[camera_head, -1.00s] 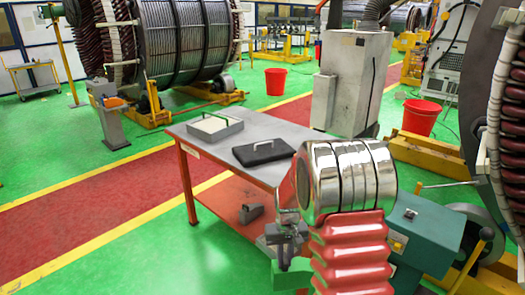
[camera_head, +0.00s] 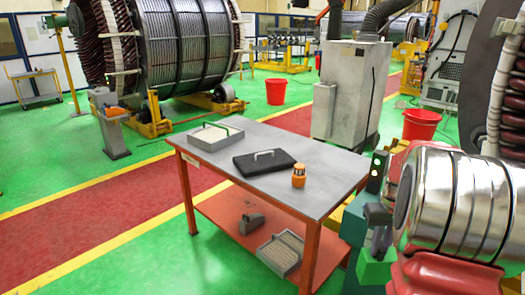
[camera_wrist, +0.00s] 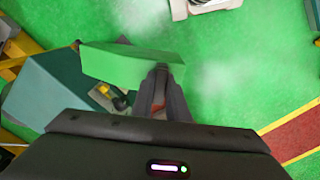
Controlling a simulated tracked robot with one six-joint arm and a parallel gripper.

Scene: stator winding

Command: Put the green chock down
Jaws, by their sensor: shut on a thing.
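The green chock (camera_head: 374,271) is at the lower right of the head view, below my gripper (camera_head: 378,230). In the wrist view the green chock (camera_wrist: 122,66) is a long block lying crosswise at the fingers of my gripper (camera_wrist: 162,82). My gripper is shut on it. Green floor shows around the chock in the wrist view; I cannot tell whether the chock touches the floor. Part of the chock is hidden by the fingers.
A grey-topped table (camera_head: 330,165) with a red lower shelf (camera_head: 222,206) stands left of my gripper. A teal box (camera_wrist: 62,100) is close to the chock's left. Clear green floor (camera_wrist: 235,75) lies to its right in the wrist view.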

